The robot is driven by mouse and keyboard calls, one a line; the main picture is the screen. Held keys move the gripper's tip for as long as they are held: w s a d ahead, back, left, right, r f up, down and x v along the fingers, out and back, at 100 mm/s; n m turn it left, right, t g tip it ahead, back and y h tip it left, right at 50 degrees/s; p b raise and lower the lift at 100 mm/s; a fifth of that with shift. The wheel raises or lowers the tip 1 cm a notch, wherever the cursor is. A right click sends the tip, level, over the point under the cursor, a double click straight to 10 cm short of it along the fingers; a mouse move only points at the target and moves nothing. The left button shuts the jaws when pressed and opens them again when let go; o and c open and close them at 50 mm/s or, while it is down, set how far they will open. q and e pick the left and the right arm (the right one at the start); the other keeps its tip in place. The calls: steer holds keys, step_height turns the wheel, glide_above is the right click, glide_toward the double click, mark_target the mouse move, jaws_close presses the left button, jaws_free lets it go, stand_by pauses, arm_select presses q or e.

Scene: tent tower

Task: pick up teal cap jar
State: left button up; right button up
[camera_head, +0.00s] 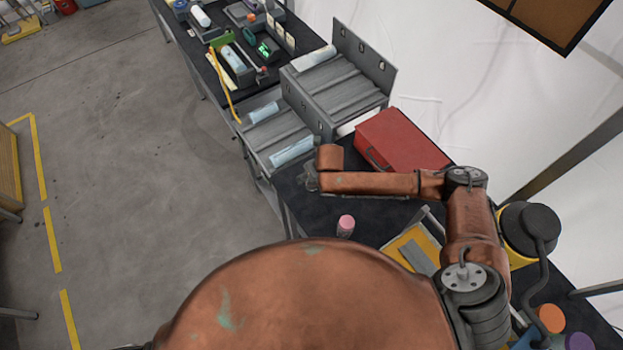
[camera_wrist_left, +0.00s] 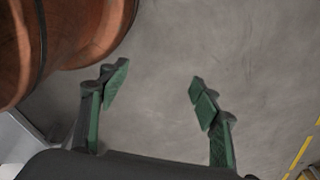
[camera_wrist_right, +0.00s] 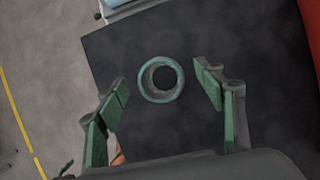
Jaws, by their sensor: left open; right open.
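In the right wrist view, a round thing with a teal rim and a dark centre (camera_wrist_right: 161,97) stands on the dark tabletop, seen from above. It looks like the teal cap jar, but its side is hidden. My right gripper (camera_wrist_right: 162,77) is open, with one finger on each side of it and gaps to both. In the head view my right gripper (camera_head: 311,180) is small, above the table's left edge, and the jar cannot be made out there. My left gripper (camera_wrist_left: 158,80) is open and empty over bare floor in the left wrist view.
A pink-capped jar (camera_head: 346,222) stands on the dark table below my right forearm. A red toolbox (camera_head: 400,140) and a grey sloped rack (camera_head: 335,88) stand behind. Orange-capped (camera_head: 551,317) and purple-capped (camera_head: 579,342) jars are at the lower right.

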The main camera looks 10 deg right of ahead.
steer(key=shift+w, duration=0.2)
steer(key=shift+c, duration=1.2)
steer(key=shift+s, duration=0.15)
steer(key=c, duration=0.9)
steer(key=shift+c, duration=0.5)
arm_select(q)
steer(key=shift+s+f, duration=0.15)
steer(key=shift+s, duration=0.4)
arm_select(e)
steer(key=shift+r, duration=0.1)
